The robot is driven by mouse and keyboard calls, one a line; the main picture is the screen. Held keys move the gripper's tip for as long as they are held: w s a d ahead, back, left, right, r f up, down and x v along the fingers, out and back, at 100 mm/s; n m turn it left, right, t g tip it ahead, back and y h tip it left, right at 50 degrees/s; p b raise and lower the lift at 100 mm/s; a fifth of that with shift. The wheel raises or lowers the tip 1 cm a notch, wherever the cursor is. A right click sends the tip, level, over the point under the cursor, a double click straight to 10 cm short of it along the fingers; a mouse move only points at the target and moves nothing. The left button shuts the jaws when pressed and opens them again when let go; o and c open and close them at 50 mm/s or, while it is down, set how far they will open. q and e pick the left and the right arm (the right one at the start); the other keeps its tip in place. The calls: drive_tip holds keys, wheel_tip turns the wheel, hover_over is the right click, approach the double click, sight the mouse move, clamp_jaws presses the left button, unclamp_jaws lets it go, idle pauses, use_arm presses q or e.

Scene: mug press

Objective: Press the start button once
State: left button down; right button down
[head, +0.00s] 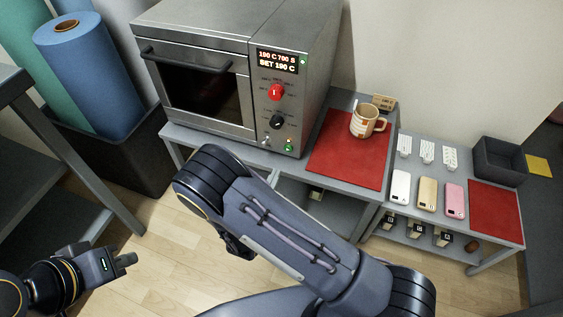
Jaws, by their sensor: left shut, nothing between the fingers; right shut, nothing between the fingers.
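The oven (195,30) stands on a grey bench with its door shut. A small green button (289,147) is low on its front panel, the likely start button; its label is too small to read. Above it are a black knob (277,122), a red knob (276,92) and a lit display (277,61) reading about "190 C 700 S, SET 190 C". My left gripper (130,260) is shut and empty at the lower left, well away from the panel. My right gripper (236,244) is mostly hidden under my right forearm, below the bench front; it is shut and apart from the button.
A patterned mug (366,121) stands on a red mat (345,155) right of the oven. A lower table holds phone cases (427,193), another red mat (494,210) and a dark bin (499,160). Blue and green rolls (88,75) stand at left beside a grey shelf (50,130).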

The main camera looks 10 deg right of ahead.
drive_tip(key=v, duration=0.4)
drive_tip(key=shift+s+a, duration=0.25)
drive_tip(key=shift+s, duration=0.1)
drive_tip(key=shift+r, duration=0.1)
idle(0.4)
drive_tip(key=s+d+r+m+g+y, duration=0.1)
drive_tip(key=s+d+r+m+g, duration=0.4)
drive_tip(key=d+m+g, duration=0.35)
drive_tip(key=s+d+r+m+g, duration=0.5)
drive_tip(key=d+m+g, duration=0.2)
drive_tip(key=m, duration=0.2)
drive_tip(key=s+r+m+y, duration=0.5)
drive_tip(key=s+m+y, duration=0.2)
drive_tip(key=y, duration=0.1)
drive_tip(key=s+a+r+m+t+y+p, duration=0.1)
drive_tip(key=r+m+t+y+p, duration=0.1)
drive_tip(key=r+p, duration=1.1)
drive_tip(key=s+a+r+m+t+y+p, duration=0.2)
drive_tip(key=r+m+t+p, duration=0.2)
drive_tip(key=r+p, duration=1)
wheel_tip(320, 180, up, 6)
drive_tip(key=shift+y, duration=0.4)
drive_tip(key=shift+s, duration=0.15)
